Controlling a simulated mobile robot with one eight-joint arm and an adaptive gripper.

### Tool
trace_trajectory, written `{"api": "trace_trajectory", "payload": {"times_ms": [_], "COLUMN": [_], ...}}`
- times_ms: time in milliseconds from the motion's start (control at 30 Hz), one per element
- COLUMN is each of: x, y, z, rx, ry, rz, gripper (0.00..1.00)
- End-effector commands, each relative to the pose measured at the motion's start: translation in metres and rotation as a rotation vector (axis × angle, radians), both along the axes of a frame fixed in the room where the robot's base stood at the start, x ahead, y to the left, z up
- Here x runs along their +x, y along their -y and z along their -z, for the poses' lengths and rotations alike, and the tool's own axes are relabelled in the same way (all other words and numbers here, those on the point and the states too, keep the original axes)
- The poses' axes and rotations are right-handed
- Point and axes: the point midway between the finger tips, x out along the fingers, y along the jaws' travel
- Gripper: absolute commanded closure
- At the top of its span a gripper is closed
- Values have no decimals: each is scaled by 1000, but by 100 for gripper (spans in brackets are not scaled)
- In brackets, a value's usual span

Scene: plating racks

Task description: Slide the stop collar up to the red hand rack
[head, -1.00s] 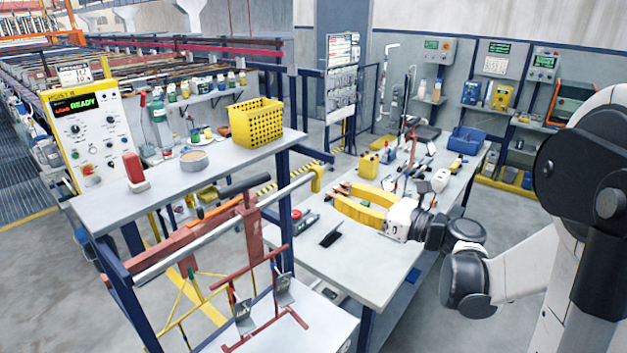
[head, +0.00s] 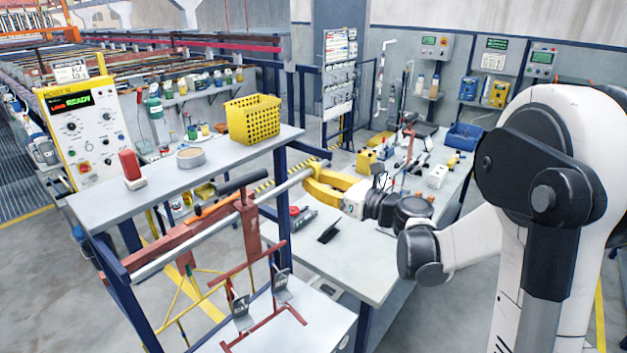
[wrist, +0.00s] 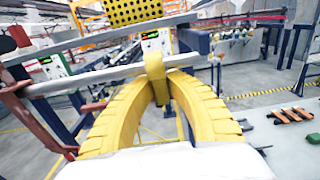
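The stop collar (wrist: 155,74) is a small yellow piece on the pale horizontal bar (wrist: 100,75). My gripper (wrist: 159,84) has its two yellow fingers drawn in on either side of the collar, and their tips appear to touch it. In the head view my gripper (head: 310,182) is at the bar's right end, and its fingers largely hide the collar. The red hand rack (head: 249,222) hangs on the same bar to the left, with bare bar between it and my gripper. Part of the rack shows at the left of the wrist view (wrist: 20,100).
Above the bar is a grey shelf (head: 225,155) with a yellow basket (head: 254,120), a tape roll (head: 190,157) and a red-and-white item (head: 131,168). A workbench (head: 350,260) with tools stands right. Dark posts support the shelf.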

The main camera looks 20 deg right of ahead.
Motion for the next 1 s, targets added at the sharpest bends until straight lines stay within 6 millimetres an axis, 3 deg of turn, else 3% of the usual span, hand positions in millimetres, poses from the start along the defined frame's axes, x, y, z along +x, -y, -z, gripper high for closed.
{"api": "trace_trajectory", "payload": {"times_ms": [367, 800, 1000], "x": [-3, -66, -75], "y": [-5, -92, -103], "z": [0, 0, -1], "rx": [1, 1, 1], "ry": [1, 0, 0], "rz": [-2, -5, -1], "gripper": [100, 100, 100]}}
